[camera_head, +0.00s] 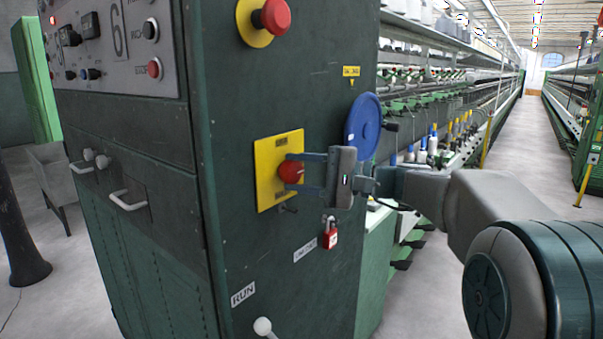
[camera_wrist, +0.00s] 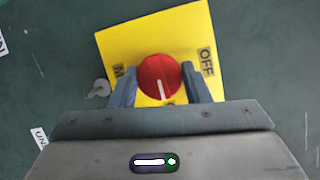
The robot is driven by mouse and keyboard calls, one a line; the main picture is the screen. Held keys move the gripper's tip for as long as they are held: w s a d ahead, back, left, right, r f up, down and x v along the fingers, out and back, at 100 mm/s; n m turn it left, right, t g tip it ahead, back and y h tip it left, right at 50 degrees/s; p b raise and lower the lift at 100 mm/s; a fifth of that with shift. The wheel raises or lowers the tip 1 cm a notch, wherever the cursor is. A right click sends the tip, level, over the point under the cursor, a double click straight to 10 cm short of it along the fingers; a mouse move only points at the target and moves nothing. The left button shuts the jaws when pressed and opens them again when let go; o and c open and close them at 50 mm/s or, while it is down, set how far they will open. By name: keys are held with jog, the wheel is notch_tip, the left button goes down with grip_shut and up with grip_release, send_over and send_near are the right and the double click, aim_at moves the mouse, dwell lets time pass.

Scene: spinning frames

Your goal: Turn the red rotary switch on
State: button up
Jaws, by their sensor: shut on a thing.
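The red rotary switch (camera_head: 291,171) sits on a yellow plate (camera_head: 267,199) on the side of the dark green cabinet. In the wrist view the red knob (camera_wrist: 159,77) has a white pointer line directed down and slightly right. The yellow plate (camera_wrist: 188,32) there reads OFF at its right; other lettering is partly hidden by my fingers. My gripper (camera_head: 301,174) reaches in from the right and is shut on the knob, one finger on each side. It also shows in the wrist view (camera_wrist: 160,92), with a finger at the knob's left and right.
A red emergency button (camera_head: 271,16) is above the switch. A blue disc (camera_head: 363,127) stands out behind my gripper. A red padlock (camera_head: 329,237) hangs below, and a white-knobbed lever (camera_head: 263,327) is lower. The aisle floor (camera_head: 503,150) at right is clear.

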jog(key=shift+f, duration=0.1)
jog(key=o, duration=1)
jog(key=v, duration=1.3)
jog(key=shift+d, duration=0.4)
jog(key=shift+s, duration=0.1)
